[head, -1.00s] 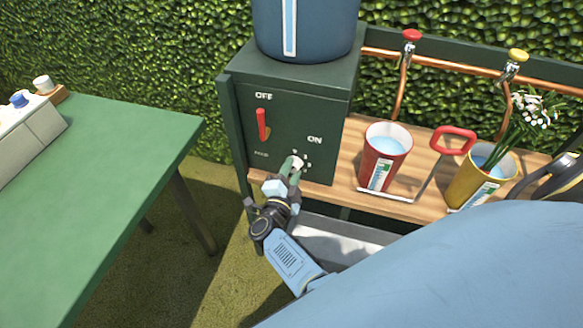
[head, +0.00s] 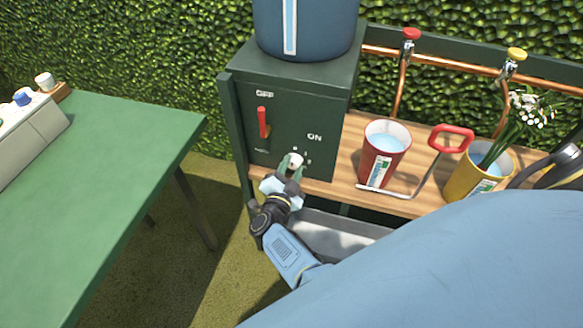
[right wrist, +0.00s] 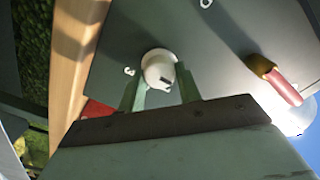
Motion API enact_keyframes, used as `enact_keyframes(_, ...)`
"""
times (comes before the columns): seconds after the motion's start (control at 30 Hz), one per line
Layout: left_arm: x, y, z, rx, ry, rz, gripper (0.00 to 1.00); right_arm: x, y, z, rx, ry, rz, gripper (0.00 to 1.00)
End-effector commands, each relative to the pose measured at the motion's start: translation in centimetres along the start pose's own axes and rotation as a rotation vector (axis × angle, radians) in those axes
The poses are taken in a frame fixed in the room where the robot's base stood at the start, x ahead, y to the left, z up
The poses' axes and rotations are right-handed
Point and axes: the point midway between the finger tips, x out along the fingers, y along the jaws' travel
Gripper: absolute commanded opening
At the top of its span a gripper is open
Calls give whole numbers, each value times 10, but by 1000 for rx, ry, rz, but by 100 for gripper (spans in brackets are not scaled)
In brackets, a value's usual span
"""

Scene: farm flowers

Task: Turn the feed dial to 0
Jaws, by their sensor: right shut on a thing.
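The feed dial is a small white knob (head: 295,160) low on the front of the dark green control box (head: 235,117), with small white marks around it. In the right wrist view the dial (right wrist: 158,66) shows a dark pointer mark on its face. My right gripper (head: 289,170) is at the dial, its green fingers closed around the knob's sides. The fingers also show in the right wrist view (right wrist: 160,92). My left gripper is not in view.
A red lever (head: 263,122) stands between OFF and ON labels on the box. A red bucket (head: 376,168) and a yellow bucket (head: 462,186) with white flowers stand on the wooden shelf. A green table (head: 120,165) is at the left.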

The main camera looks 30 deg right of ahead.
Motion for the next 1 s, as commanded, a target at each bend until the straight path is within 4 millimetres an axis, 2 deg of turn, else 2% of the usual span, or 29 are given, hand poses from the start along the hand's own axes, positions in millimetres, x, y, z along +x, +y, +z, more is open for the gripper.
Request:
enact_keyframes(0.07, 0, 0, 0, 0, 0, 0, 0, 6, -3, -5, -1, 14, -8, 11)
enact_keyframes(0.1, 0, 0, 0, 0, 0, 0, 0, 6, -4, -5, -1, 14, -8, 35)
enact_keyframes(0.27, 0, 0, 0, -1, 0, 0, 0, 6, -3, -4, 0, 13, -7, 55)
enact_keyframes(0.57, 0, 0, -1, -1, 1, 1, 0, 0, -1, -2, 0, 5, -3, 55)
enact_keyframes(0.7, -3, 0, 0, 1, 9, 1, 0, -16, -1, -1, 0, 2, -2, 55)
enact_keyframes(0.77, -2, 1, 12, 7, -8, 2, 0, -27, -1, -2, 0, 3, -1, 55)
enact_keyframes(0.87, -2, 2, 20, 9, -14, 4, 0, -44, -1, -2, -1, 3, -2, 55)
enact_keyframes(1.0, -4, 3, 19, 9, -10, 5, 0, -62, -1, -2, 0, 7, -2, 55)
